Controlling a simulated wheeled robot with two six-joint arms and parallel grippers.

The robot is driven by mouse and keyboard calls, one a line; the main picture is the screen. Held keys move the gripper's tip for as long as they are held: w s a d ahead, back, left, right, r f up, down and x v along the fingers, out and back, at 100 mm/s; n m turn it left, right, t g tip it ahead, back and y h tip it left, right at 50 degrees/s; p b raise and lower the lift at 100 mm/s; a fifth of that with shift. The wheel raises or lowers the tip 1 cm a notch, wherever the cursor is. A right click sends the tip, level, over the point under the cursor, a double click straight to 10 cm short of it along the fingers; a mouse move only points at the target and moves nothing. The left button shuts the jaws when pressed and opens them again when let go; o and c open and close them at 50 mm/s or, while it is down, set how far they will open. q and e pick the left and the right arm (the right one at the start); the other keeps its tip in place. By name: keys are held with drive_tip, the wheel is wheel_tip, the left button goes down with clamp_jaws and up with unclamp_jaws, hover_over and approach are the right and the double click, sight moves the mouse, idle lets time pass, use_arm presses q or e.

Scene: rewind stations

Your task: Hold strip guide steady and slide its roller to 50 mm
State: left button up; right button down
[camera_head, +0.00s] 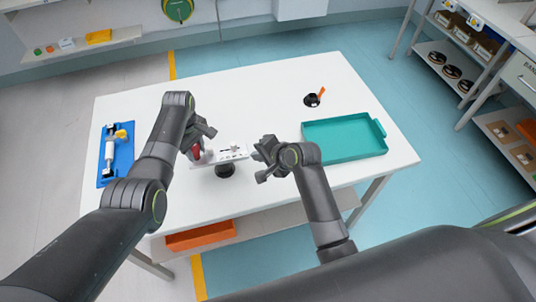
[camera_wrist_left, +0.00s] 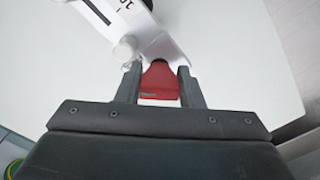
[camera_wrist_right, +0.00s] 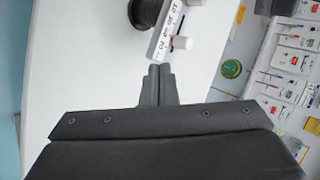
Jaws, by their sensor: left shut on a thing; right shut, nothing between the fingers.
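My left gripper (camera_wrist_left: 160,82) is shut on the red handle (camera_wrist_left: 160,75) at the guide's left end. A white cylinder (camera_wrist_left: 126,47) stands beside the handle in the left wrist view. My right gripper (camera_wrist_right: 160,72) is shut and empty, just short of that end.
A teal tray (camera_head: 345,155) lies on the table at the right. A blue board (camera_head: 120,165) with a white cylinder and yellow part lies at the left. A black round item with an orange piece (camera_head: 313,98) stands at the back. The table's middle is clear.

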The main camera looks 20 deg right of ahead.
sight(236, 148)
drive_tip(key=v, duration=0.5)
drive_tip(key=x, duration=0.9)
drive_tip(key=shift+w+d+f, duration=0.1)
drive_tip(key=shift+w+f, duration=0.1)
drive_tip(key=shift+f, duration=0.05)
drive_tip(key=w, duration=0.1)
drive_tip(key=w+a, duration=0.1)
drive_tip(key=shift+w+a+f, duration=0.15)
drive_tip(key=shift+w+a, duration=0.15)
drive_tip(key=shift+w, duration=0.05)
drive_tip(key=shift+w+a, duration=0.3)
drive_tip(key=shift+w, duration=0.2)
